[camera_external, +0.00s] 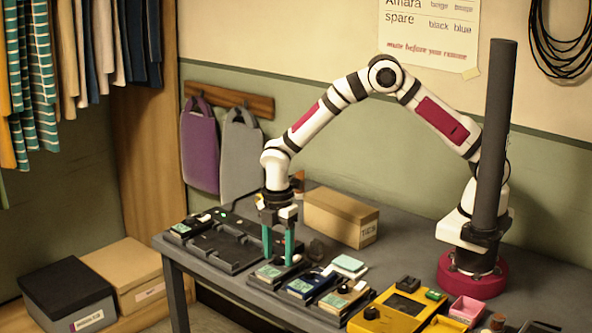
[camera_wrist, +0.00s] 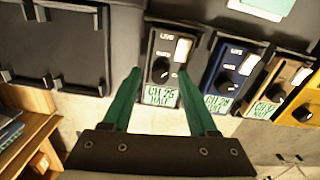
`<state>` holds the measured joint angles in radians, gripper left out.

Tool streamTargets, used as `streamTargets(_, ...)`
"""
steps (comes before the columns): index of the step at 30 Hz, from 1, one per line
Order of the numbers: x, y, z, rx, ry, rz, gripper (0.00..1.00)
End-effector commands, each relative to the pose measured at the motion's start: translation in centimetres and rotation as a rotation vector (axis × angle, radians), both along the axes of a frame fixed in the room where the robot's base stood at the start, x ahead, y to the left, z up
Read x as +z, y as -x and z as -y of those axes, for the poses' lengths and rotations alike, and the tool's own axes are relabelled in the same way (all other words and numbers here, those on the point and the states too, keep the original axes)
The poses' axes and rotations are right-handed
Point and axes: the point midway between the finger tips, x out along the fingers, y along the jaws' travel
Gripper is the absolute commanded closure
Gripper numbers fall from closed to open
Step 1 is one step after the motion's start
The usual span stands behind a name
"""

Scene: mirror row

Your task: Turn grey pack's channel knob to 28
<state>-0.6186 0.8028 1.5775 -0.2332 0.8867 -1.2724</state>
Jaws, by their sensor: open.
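The grey pack (camera_wrist: 163,50) lies in a dark slot in the wrist view. Its round black channel knob (camera_wrist: 160,70) is near the middle, with a white switch above right. A pale green label (camera_wrist: 159,95) below seems to read CH 25; its second line is unclear. My gripper (camera_wrist: 159,72) is open, with one green finger on each side of the knob, apart from it. In the external view my gripper (camera_external: 278,263) points straight down over the grey pack (camera_external: 268,274), which the fingers partly hide.
Right of it sit a blue pack (camera_wrist: 228,72) and a tan pack (camera_wrist: 275,88), each with a knob. An empty dark tray (camera_external: 222,246) lies left. A cardboard box (camera_external: 341,217) stands behind, and a yellow case (camera_external: 398,312) is at the right.

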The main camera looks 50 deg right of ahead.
Motion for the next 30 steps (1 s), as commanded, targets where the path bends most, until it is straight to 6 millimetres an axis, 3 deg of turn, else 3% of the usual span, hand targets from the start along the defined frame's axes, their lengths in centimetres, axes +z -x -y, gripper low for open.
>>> streamTargets(2,0.02,0.00,0.00,0.000,0.000,0.000,0.45)
streamTargets(11,0.05,0.00,0.00,0.000,0.000,0.000,0.99)
streamTargets(30,0.06,-0.02,-0.01,-0.050,0.000,0.000,1.00)
